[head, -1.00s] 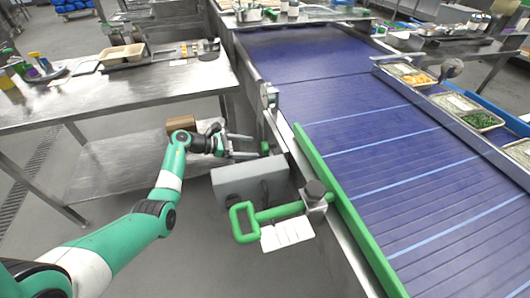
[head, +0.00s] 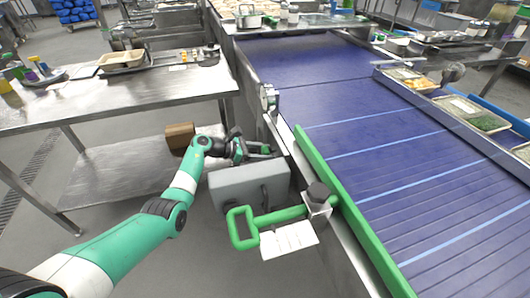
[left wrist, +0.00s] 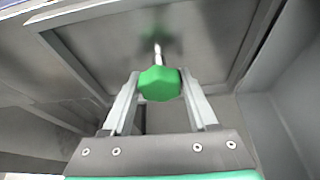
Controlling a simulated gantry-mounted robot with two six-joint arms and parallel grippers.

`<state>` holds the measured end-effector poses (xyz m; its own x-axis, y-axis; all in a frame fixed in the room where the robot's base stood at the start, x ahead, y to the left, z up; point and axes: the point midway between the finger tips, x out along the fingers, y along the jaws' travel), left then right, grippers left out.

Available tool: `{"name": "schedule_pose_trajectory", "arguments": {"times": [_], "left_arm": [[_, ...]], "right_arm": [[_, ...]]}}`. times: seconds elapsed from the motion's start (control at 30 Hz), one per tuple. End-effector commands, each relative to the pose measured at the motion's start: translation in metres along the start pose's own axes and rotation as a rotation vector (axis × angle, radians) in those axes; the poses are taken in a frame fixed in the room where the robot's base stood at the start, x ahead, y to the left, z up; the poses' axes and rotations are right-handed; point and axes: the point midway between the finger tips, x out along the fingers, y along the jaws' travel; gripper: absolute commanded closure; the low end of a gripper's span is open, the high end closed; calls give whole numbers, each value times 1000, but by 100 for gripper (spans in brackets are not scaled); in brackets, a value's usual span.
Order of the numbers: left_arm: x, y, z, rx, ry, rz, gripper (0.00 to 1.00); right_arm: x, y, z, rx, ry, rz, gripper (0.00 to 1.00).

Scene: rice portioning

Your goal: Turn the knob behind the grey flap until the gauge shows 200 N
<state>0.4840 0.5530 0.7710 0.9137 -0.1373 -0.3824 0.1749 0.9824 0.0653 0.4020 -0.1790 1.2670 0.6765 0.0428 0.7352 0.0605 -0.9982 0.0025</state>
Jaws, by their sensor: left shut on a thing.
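A green faceted knob (left wrist: 160,84) on a thin metal shaft sits between my left fingertips in the left wrist view. My left gripper (head: 265,150) is shut on it, beside the conveyor's side wall in the head view; the fingers also show in the left wrist view (left wrist: 160,80). The grey flap (head: 246,185), a box-like panel with a dark handle, is just below and in front of the gripper. A small round gauge (head: 268,97) is mounted on the conveyor's edge; its reading is too small to tell. My right gripper is out of view.
The blue conveyor belt (head: 335,110) has a green side rail (head: 345,205). A green handle (head: 241,229) and a white plate (head: 289,238) stick out below the flap. A steel table (head: 130,100) stands left. Metal walls surround the knob closely.

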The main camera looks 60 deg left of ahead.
Motion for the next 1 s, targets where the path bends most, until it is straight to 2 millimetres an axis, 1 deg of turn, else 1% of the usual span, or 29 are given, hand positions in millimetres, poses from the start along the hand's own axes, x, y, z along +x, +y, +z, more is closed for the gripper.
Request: {"name": "schedule_pose_trajectory", "arguments": {"times": [0.03, 0.1, 0.13, 0.27, 0.37, 0.53, 0.63, 0.73, 1.0], "left_arm": [[0, 0, 0, 0, 0, 0, 80], [0, 0, 0, 0, 0, 0, 92], [0, 0, 0, 0, 0, 0, 97], [0, 0, 0, -25, 0, -10, 97], [0, 1, -1, -108, -1, -45, 97], [4, 1, -7, -331, -2, -138, 97], [2, 1, -4, -417, -2, -174, 97], [1, 1, -2, -457, 0, -189, 97], [0, 1, 0, -461, 1, -191, 97]], "right_arm": [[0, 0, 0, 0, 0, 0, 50], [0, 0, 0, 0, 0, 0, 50], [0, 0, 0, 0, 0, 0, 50], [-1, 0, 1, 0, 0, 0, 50], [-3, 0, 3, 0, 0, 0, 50], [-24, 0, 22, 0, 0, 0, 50], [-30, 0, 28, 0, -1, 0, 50], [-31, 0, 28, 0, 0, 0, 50], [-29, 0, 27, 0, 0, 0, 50]]}}
